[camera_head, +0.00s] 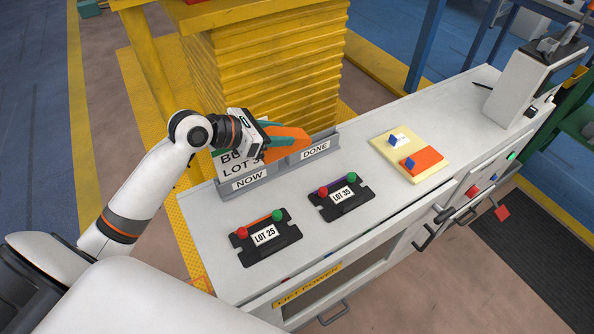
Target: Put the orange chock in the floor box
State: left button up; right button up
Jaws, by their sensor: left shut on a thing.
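My left gripper (264,137) reaches in from the left and is shut on the orange chock (286,143), a wedge-like piece with a green strip along its upper side. It holds the chock above the back edge of the white counter, in front of the yellow stack and over the sign rack. The gripper body hides part of the chock's near end, and its fingertips are hard to make out. I cannot make out a floor box for certain. My right gripper is not in view.
The white counter (300,215) carries a grey sign rack (265,173), two black lot plates (268,240) (341,198) with coloured knobs, and a cream board (387,146) with blue pegs. A yellow stack (265,65) stands behind. Handles project along the front.

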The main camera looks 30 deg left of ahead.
pick_arm(q)
notch_tip(320, 180, down, 15)
jog(key=shift+f+b, duration=0.2)
jog(key=shift+b, duration=0.85)
jog(key=shift+f, duration=0.25)
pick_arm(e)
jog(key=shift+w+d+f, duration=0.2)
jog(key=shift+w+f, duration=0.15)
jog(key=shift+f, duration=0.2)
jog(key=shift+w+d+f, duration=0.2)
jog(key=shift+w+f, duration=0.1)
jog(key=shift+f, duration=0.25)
pick_arm(q)
jog(key=shift+f, duration=0.1)
jog(key=o, duration=1.1)
jog(key=shift+o, duration=0.4)
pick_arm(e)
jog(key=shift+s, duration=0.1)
